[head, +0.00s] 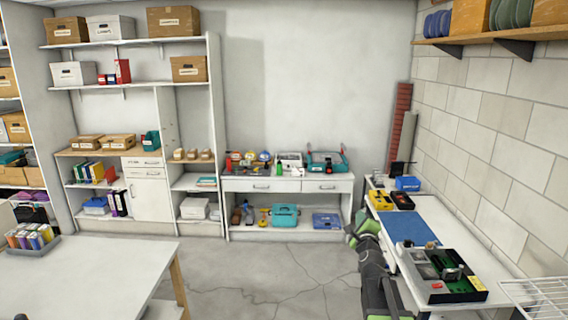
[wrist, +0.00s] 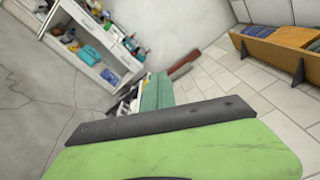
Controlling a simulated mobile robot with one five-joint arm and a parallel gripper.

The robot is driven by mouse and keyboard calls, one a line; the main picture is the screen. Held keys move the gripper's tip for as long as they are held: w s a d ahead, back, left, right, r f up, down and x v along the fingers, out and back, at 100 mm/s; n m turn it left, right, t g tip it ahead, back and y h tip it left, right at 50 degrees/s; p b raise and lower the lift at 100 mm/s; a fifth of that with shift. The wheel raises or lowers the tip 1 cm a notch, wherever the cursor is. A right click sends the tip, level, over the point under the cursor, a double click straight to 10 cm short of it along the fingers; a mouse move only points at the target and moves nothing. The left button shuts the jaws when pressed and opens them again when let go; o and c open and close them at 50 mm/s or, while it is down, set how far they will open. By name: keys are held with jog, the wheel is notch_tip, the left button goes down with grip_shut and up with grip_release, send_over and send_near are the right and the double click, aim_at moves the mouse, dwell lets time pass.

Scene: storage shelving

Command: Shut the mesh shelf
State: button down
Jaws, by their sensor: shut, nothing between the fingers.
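The mesh shelf (head: 543,298) is a white wire rack at the lower right corner of the head view, cut off by the picture edge. It appears extended beside the near end of the white workbench. The wrist view does not show it. My gripper (wrist: 157,82) is shut and empty, its two teal fingers side by side in the wrist view. In the head view my green and grey arm stands along the left edge of the workbench, well left of the mesh shelf and apart from it.
The white workbench (head: 408,222) carries a blue mat (head: 412,229) and a black tray (head: 443,274) with green parts, between my arm and the mesh shelf. A white table (head: 95,275) stands at left. The concrete floor (head: 260,275) between is clear.

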jog(key=s+a+f+n+g+y+b, duration=0.1)
jog(key=s+a+f+n+g+y, duration=0.25)
jog(key=a+f+n, duration=0.35)
jog(key=s+a+f+n+g+y, duration=0.25)
jog(key=s+a+f+n, duration=0.2)
jog(key=a+f, duration=0.4)
jog(key=s+d+f+n+g+h, duration=0.1)
jog(key=s+f+n+g, duration=0.2)
jog(key=s, duration=0.4)
jog(key=s+d+f+n+g+h, duration=0.1)
jog(key=s+f+n+g, duration=0.2)
jog(key=s+n+g, duration=0.2)
jog(key=s+f+n+g+h, duration=0.1)
jog(key=s+f+n+g, duration=0.2)
jog(key=s, duration=0.7)
jog(key=n, duration=0.2)
jog(key=shift+s+d+f+n+g, duration=0.25)
jog(key=shift+d+f+n+g, duration=0.1)
jog(key=shift+d+g, duration=0.05)
jog(key=c, duration=1.6)
grip_release()
jog(key=shift+o, duration=0.5)
jog(key=shift+w, duration=0.1)
